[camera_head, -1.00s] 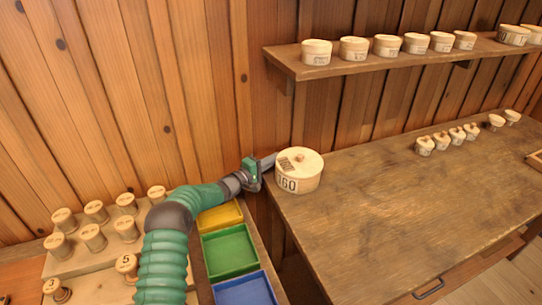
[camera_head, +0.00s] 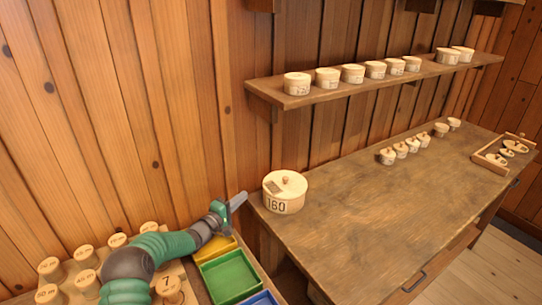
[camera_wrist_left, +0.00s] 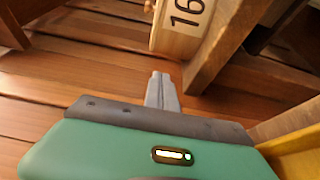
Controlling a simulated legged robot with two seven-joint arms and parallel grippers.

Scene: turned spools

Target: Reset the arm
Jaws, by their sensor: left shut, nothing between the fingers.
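My left arm, green and dark grey, comes in from the lower left in the head view. Its gripper (camera_head: 238,201) is shut and empty, just left of a round wooden box marked 160 (camera_head: 284,192) at the table's left corner. In the left wrist view the closed grey fingers (camera_wrist_left: 162,92) point towards the wall with nothing between them. Part of the 160 box (camera_wrist_left: 184,26) shows beyond them, apart from the fingertips. My right gripper is not in view.
Yellow, green (camera_head: 230,277) and blue trays lie below the left gripper. Several wooden spools (camera_head: 86,257) stand at the lower left. A wall shelf (camera_head: 350,91) carries round boxes. The wooden table (camera_head: 370,220) is mostly clear, with small pieces and a tray (camera_head: 480,158) at the back right.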

